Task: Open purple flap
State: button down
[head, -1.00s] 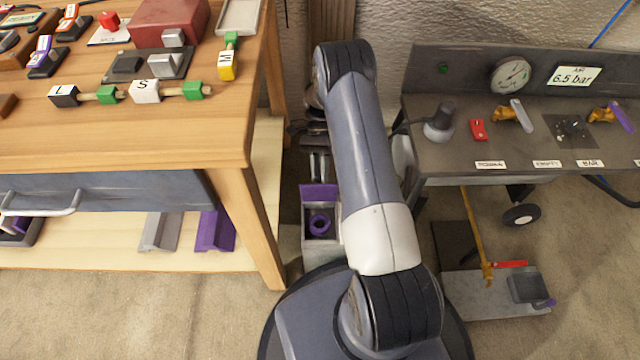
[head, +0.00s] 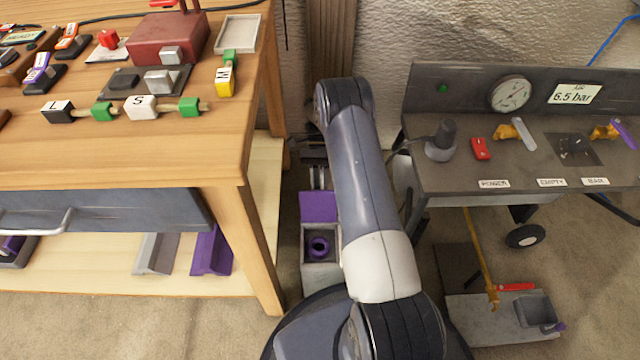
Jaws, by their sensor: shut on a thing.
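The purple flap (head: 319,206) stands raised at the far edge of a small grey box (head: 320,276) on the floor between the two benches. The box's top is uncovered, and a purple ring (head: 319,247) shows in its dark inside. My gripper (head: 318,182) is just beyond the flap's far edge, its two pale fingers close together and shut on that edge. The exact contact of the fingertips is too small to see clearly. My arm hides the right side of the box.
A wooden workbench (head: 230,225) with a leg stands close on the left. A grey air bench (head: 465,180) stands on the right, with a low grey platform (head: 480,322) under it. The wall is close behind my gripper.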

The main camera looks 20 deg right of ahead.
jog(key=shift+s+a+f, duration=0.15)
jog(key=shift+a+f, duration=0.25)
jog(key=shift+f, duration=0.1)
jog(key=c, duration=1.2)
grip_release()
jog(key=shift+a, duration=0.1)
jog(key=shift+r, duration=0.1)
jog(key=p+v, duration=0.1)
jog(key=v, duration=0.6)
jog(key=shift+w+r+p, duration=0.3)
jog(key=shift+p, duration=0.05)
jog(key=d+b+x, duration=0.1)
jog(key=x, duration=0.6)
jog(key=shift+a, duration=0.2)
